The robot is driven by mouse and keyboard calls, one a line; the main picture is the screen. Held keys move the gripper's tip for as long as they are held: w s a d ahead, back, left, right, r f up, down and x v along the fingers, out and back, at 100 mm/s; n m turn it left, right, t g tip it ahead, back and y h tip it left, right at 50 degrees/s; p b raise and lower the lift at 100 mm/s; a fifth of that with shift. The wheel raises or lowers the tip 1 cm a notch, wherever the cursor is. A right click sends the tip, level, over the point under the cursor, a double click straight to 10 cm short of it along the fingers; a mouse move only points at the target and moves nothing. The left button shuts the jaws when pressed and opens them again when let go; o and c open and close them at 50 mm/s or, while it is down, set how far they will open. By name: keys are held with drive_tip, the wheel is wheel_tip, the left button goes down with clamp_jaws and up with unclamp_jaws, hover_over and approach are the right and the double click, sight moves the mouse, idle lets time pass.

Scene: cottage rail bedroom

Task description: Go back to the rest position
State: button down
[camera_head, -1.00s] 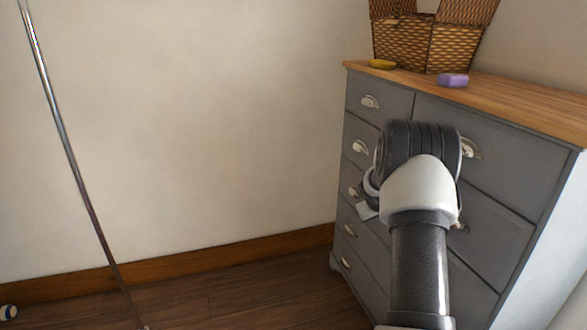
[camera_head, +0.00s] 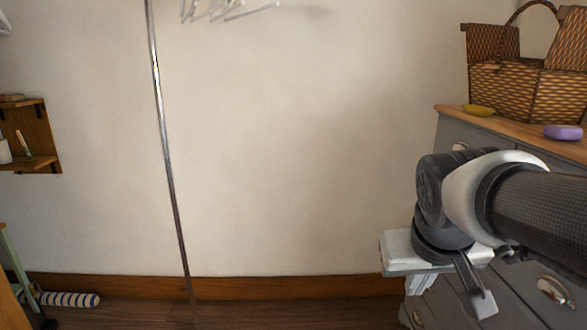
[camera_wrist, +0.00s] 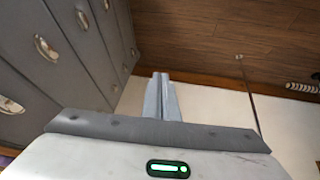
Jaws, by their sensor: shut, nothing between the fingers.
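My gripper (camera_head: 418,285) is at the lower right of the head view, beside the front of the grey dresser (camera_head: 530,275). Its white body and short pale fingers point downward, and it holds nothing. In the wrist view my gripper (camera_wrist: 161,78) shows its two fingers pressed together with no gap. The dresser's drawer fronts fill the left of the wrist view (camera_wrist: 60,65). My arm hides part of the dresser in the head view.
A thin metal pole (camera_head: 166,150) rises left of centre. A wooden shelf (camera_head: 40,140) and striped roll (camera_head: 70,299) are at left.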

drive_tip(key=s+a+f+y, duration=0.2)
drive_tip(key=s+a, duration=0.4)
drive_tip(key=s, duration=0.3)
wheel_tip(320, 180, up, 22)
drive_tip(key=p, duration=2.1)
drive_tip(key=shift+w+d+n+p, duration=0.3)
drive_tip(key=shift+w+n, duration=0.1)
